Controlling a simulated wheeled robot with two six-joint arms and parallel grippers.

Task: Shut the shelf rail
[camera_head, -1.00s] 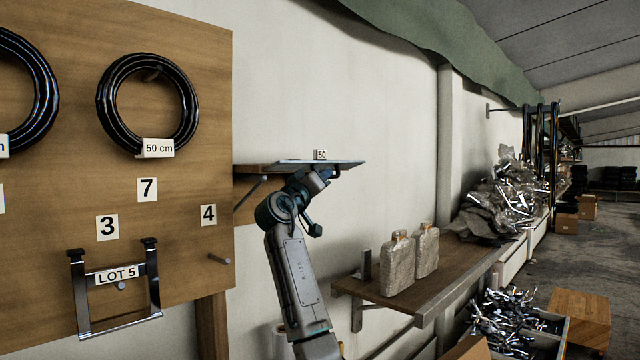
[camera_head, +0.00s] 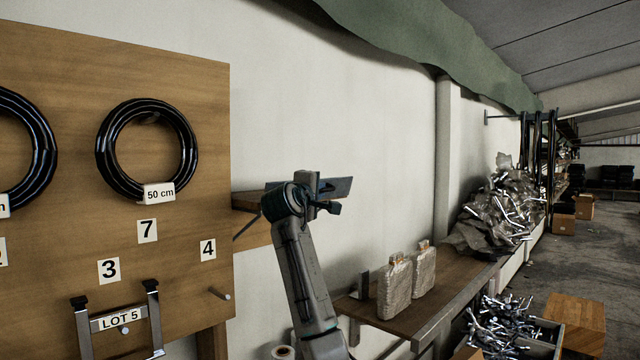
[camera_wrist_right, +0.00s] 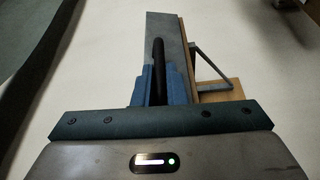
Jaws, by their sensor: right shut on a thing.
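The shelf rail (camera_head: 337,186) is a grey flat strip at the small wooden wall shelf (camera_head: 250,200), in the middle of the head view. It shows its broad face, tilted, to the right of my wrist. In the right wrist view the grey strip (camera_wrist_right: 162,30) runs beside the wooden shelf edge and its triangular bracket. My right gripper (camera_head: 316,188) is at the rail. Its blue fingers (camera_wrist_right: 159,80) are shut around a dark narrow bar that seems part of the rail. My wrist hides part of the shelf and rail. My left gripper is not in view.
A lower shelf (camera_head: 440,290) with two wrapped blocks (camera_head: 408,280) is to the right, below my arm. The white wall (camera_head: 350,110) above the rail is clear.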

